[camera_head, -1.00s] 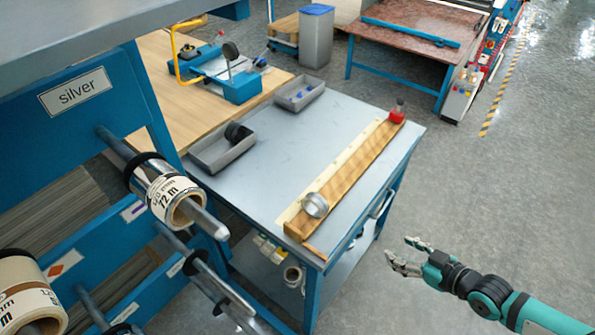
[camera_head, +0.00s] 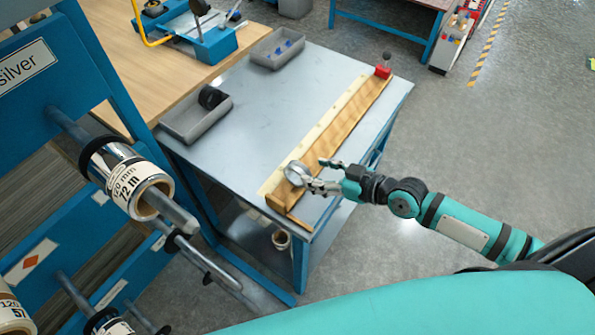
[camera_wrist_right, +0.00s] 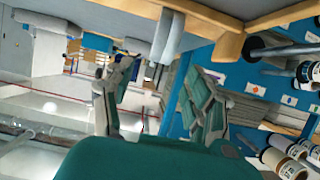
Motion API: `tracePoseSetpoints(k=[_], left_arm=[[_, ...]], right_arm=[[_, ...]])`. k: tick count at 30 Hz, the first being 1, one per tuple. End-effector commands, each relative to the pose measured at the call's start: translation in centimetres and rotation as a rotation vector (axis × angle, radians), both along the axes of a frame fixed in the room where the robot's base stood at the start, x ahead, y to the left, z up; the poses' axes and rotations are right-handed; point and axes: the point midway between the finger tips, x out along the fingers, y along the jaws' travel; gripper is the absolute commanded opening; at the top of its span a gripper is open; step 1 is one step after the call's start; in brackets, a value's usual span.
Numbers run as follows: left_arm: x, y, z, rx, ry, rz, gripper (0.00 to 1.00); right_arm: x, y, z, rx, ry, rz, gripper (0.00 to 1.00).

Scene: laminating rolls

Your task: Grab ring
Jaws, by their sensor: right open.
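A silver metal ring (camera_head: 296,173) stands on the near end of a wooden board (camera_head: 340,125) on the grey table. In the right wrist view, a grey curved piece (camera_wrist_right: 168,38) that looks like this ring hangs from the upside-down wood, just beyond the fingertips. My right gripper (camera_head: 317,175) is open, with its fingers just right of the ring. Whether a fingertip touches the ring I cannot tell. The right wrist view shows the two fingers apart with nothing held between them (camera_wrist_right: 157,80). My left gripper is not in view.
A grey tray with a black ring (camera_head: 212,97) and another tray with blue pieces (camera_head: 276,48) lie on the table (camera_head: 245,120). A red-based piece (camera_head: 383,71) stands at the board's far end. A blue rack with foil rolls (camera_head: 130,183) is close on the left.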

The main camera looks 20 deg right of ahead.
Motion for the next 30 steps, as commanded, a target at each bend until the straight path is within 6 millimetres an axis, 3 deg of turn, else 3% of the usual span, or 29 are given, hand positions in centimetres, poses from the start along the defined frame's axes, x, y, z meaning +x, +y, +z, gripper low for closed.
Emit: tracePoseSetpoints(k=[5,18,26,30], left_arm=[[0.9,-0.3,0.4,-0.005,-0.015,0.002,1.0],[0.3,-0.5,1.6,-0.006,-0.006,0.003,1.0],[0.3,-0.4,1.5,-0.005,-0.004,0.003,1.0],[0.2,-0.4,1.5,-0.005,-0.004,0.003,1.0]], right_arm=[[1.4,1.0,-0.6,0.0,-0.001,-0.002,0.56],[5.1,3.8,-2.6,0.0,0.0,-0.001,0.56],[5.3,4.0,-2.9,-0.002,0.0,-0.001,0.56],[5.3,4.0,-2.9,-0.001,0.0,-0.002,0.4]])
